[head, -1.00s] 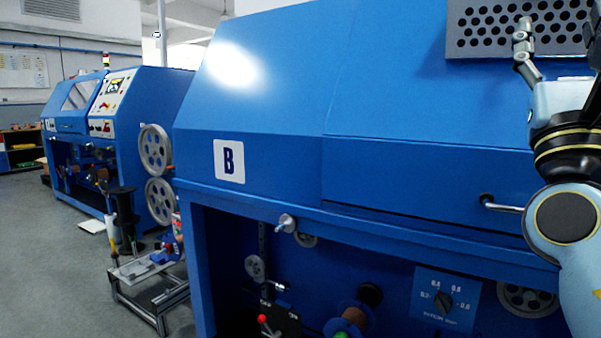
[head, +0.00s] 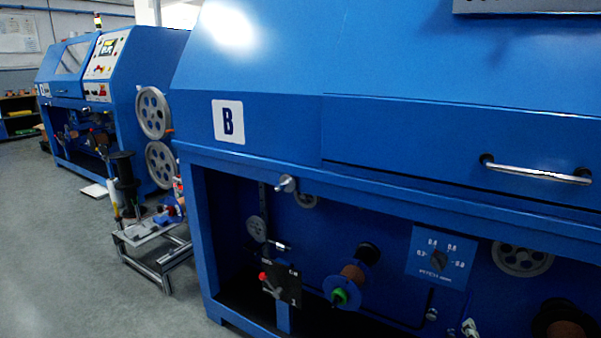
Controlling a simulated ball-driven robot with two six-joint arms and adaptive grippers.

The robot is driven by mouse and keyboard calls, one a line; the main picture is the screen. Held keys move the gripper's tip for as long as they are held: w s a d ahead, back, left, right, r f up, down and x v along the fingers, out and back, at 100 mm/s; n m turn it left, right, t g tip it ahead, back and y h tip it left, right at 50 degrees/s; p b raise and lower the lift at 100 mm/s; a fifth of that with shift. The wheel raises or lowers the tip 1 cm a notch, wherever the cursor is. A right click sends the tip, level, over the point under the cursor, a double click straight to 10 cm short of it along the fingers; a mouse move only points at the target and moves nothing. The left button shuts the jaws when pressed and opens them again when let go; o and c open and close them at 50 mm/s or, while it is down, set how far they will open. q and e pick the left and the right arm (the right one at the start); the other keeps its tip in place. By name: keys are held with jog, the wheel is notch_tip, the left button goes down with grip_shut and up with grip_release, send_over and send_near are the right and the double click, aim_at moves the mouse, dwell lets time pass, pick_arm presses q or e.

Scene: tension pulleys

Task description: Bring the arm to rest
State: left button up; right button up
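Neither of my grippers is clearly in view, and no arm link shows in front of the machine. A small pale piece shows at the bottom edge, right of centre, and I cannot tell what it is. The blue machine marked B (head: 400,60) fills the middle and right. Its cover has a chrome handle (head: 538,174). In its open bay are a spool with a green hub (head: 352,282), a dial plate (head: 441,257), grey pulleys (head: 522,259) and a lever with a red knob (head: 263,276).
A second blue machine (head: 110,90) with large grey wheels (head: 154,112) stands at the back left. A low metal-framed stand (head: 160,256) with small items is between the machines. The grey floor (head: 50,270) at the left is clear.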

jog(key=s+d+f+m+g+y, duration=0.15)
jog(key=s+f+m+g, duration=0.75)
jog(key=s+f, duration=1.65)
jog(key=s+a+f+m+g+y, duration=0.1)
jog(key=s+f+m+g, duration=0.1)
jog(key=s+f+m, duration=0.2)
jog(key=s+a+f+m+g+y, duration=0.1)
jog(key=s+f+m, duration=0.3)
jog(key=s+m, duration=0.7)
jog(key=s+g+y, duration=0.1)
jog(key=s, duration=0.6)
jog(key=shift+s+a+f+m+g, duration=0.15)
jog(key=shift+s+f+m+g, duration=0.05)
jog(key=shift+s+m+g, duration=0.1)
